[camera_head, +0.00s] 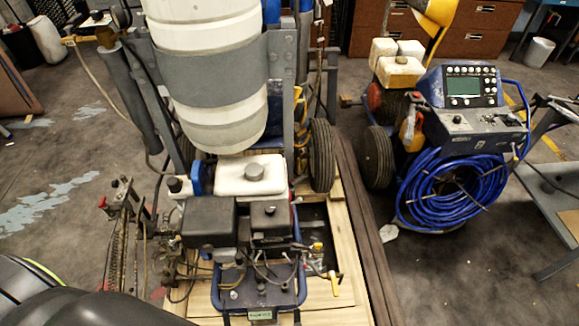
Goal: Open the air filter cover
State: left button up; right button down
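The line striper's engine stands in the middle of the view, below a white fuel tank (251,175) with a grey cap. Two black boxes sit side by side in front of the tank. The smaller right one, with a small knob on top, looks like the air filter cover (271,222); it appears seated and closed. The wider left box (208,222) has a plain flat top. Neither gripper shows in the view. A dark rounded shape in the lower left corner appears to be part of my arm.
A large white ribbed drum (212,75) rises behind the engine. A wooden pallet (345,285) lies under the machine. A second machine with a coiled blue hose (450,190) stands at right. A thin metal linkage (118,240) stands left of the engine. Open floor (60,170) lies farther left.

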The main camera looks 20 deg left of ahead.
aim_at(262, 226)
jog(key=u, duration=0.8)
